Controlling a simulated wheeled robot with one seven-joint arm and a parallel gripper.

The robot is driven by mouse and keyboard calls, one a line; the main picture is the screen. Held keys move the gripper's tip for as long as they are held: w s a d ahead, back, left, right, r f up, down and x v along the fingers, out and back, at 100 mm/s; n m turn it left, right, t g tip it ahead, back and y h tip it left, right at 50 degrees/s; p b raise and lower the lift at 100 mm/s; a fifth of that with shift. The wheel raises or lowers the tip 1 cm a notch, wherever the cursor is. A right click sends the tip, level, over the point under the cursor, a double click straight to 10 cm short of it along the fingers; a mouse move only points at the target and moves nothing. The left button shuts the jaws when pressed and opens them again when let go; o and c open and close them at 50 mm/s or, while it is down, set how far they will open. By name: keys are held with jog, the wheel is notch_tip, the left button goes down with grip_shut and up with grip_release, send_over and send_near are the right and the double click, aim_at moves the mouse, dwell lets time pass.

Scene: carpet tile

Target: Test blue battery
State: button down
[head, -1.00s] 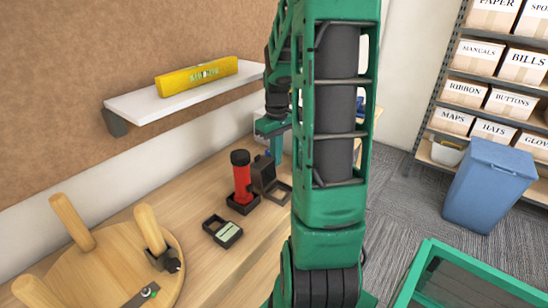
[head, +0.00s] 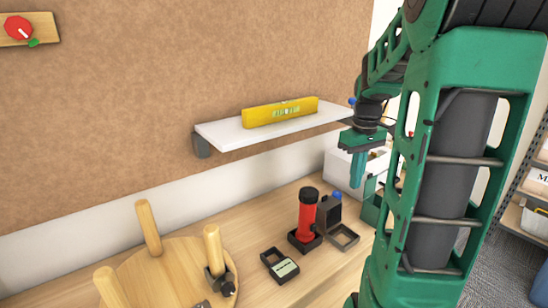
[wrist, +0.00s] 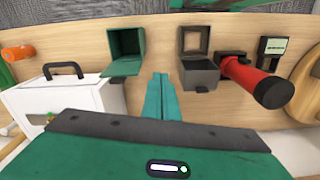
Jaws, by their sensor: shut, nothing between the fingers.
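A small blue piece (head: 337,195) shows behind the raised lid of a black box (head: 343,237); I cannot tell whether it is the blue battery. The box, open, also shows in the wrist view (wrist: 201,78). A dark device with a pale display (head: 280,265), which looks like the tester, lies on the bench left of the box. It also shows in the wrist view (wrist: 271,48). My gripper (head: 357,185) points down above the bench, right of the box, with its teal fingers together. In the wrist view the fingers (wrist: 160,92) are shut and empty.
A red flashlight (head: 307,218) stands upright in a black holder beside the black box. An open green box (wrist: 127,45) and a white case with a black handle (wrist: 75,103) are near my gripper. A wooden stool (head: 170,270) lies left. A shelf (head: 225,131) holds a yellow level (head: 280,112).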

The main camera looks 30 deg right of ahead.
jog(key=shift+a, duration=0.1)
jog(key=s+a+f+m, duration=0.3)
jog(key=s+a+m, duration=0.2)
jog(key=s+a, duration=1)
jog(key=shift+a+f, duration=0.15)
jog(key=shift+a, duration=0.15)
